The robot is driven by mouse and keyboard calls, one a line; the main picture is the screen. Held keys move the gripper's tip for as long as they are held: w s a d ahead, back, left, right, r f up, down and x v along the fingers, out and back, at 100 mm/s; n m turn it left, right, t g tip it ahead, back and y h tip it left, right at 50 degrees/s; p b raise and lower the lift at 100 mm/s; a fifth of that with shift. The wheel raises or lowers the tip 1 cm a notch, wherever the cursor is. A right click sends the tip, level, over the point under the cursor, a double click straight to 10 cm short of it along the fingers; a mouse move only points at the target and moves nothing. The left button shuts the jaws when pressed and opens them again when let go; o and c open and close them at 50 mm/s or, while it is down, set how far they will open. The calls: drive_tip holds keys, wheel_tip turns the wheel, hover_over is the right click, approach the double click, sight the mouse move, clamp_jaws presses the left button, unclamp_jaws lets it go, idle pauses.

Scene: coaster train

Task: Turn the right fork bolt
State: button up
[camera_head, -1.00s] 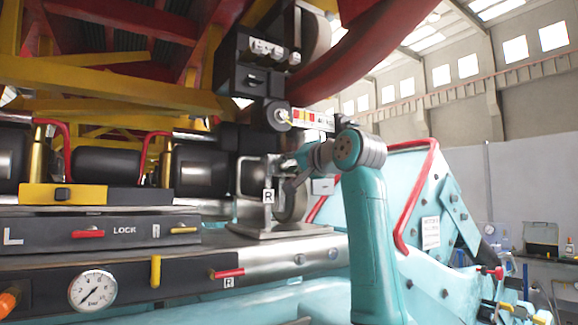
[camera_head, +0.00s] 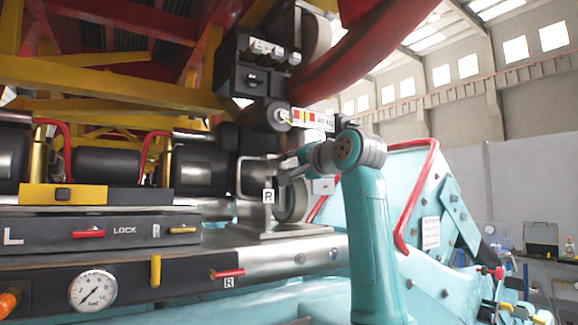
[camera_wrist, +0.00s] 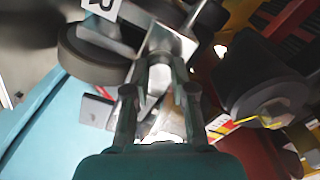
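The right fork is a grey metal bracket (camera_head: 245,180) with a white "R" tag (camera_head: 268,196), standing on the deck in the head view. A wheel (camera_head: 296,203) sits in it. My gripper (camera_head: 284,173) is at the fork's upper part, right of the bracket; its fingertips are too small there to judge contact. In the wrist view, my gripper (camera_wrist: 160,95) has its two dark fingers spread apart. A shiny rounded metal piece (camera_wrist: 159,73), seemingly the bolt, lies just ahead between the fingertips. I cannot tell whether they touch it.
A red and white striped label plate (camera_head: 312,119) and a dark round housing (camera_head: 276,116) are just above my gripper. A red curved rail (camera_head: 415,200) is to the right. A lock panel (camera_head: 115,232) and a pressure gauge (camera_head: 92,290) are at lower left.

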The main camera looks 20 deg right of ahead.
drive_tip(key=o, duration=0.4)
drive_tip(key=shift+o, duration=0.2)
drive_tip(key=v, duration=1.2)
